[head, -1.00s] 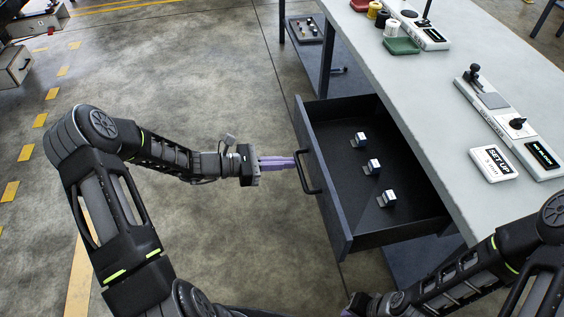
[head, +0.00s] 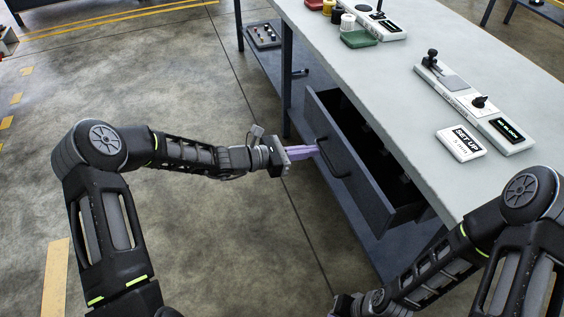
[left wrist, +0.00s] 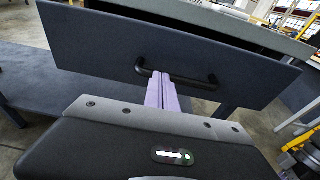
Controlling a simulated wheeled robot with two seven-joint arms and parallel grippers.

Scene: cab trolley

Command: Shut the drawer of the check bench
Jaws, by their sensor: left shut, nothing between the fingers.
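The check bench (head: 455,55) has a pale top and a dark drawer (head: 365,185) that stands partly open. The drawer front also shows in the left wrist view (left wrist: 110,50). Its black bar handle (head: 333,158) faces my left arm; it also shows in the left wrist view (left wrist: 205,83). My left gripper (head: 318,149) is shut and empty, its purple fingers at the handle; in the left wrist view the fingertips (left wrist: 161,76) overlap the handle's left part. Small light blocks inside the drawer are mostly in shadow. My right arm is at the lower right, with its gripper's fingers out of view.
On the bench top are a white "SET UP" sign (head: 461,143), a long white device (head: 470,105), a green tray (head: 359,39) and several spools. A lower shelf (head: 262,36) holds a small box. The floor left of the bench is clear.

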